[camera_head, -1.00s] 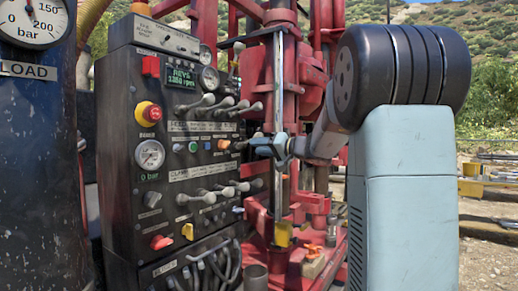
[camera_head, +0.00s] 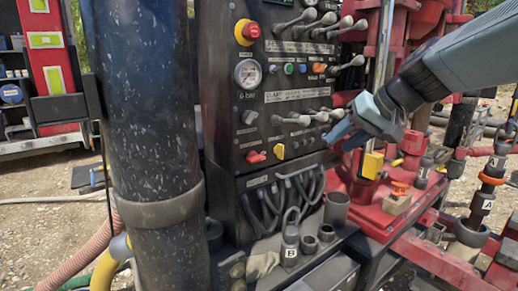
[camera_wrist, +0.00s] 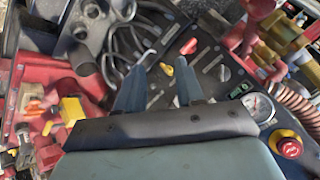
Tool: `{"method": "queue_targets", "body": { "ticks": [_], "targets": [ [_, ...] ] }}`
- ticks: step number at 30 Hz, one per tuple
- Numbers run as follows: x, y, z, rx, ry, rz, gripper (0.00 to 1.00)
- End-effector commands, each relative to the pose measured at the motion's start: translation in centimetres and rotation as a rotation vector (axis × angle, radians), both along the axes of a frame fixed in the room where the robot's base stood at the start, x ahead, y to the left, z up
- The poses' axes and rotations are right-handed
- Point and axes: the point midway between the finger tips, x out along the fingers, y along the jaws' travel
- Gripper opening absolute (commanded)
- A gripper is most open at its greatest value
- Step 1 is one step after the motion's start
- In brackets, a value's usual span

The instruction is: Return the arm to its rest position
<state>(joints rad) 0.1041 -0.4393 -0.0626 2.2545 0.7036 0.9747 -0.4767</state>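My gripper (camera_head: 350,118) is in front of the lower right part of the black control panel (camera_head: 227,120), near the lower row of grey levers (camera_head: 303,119). My arm (camera_head: 455,62) reaches in from the upper right. In the wrist view my gripper (camera_wrist: 160,68) shows two blue-grey fingers spread apart. No held object shows between them, only the panel and its levers behind. Whether a fingertip touches a lever cannot be told.
A thick dark column (camera_head: 148,120) stands left of the panel. The red rig base (camera_head: 385,215), a yellow block (camera_head: 372,165) and a fitting marked A (camera_head: 487,205) are at right. Gravel lies left.

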Motion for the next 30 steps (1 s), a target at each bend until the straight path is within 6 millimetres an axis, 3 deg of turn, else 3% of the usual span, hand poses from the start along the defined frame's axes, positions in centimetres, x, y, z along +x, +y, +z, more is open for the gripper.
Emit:
{"method": "queue_targets", "body": {
  "ticks": [1, 6, 12, 18, 30],
  "targets": [
    [-2.0, 0.0, -1.0, -0.056, 0.016, -0.004, 0.37],
    [-7.4, -1.4, -4.3, -0.252, 0.06, -0.046, 0.37],
    [-11.4, -3.5, -6.8, -0.432, 0.057, -0.105, 0.37],
    [-12.7, -4.6, -7.6, -0.505, 0.045, -0.133, 0.37],
    [-12.8, -4.6, -7.6, -0.508, 0.044, -0.135, 0.37]
  ]
}}
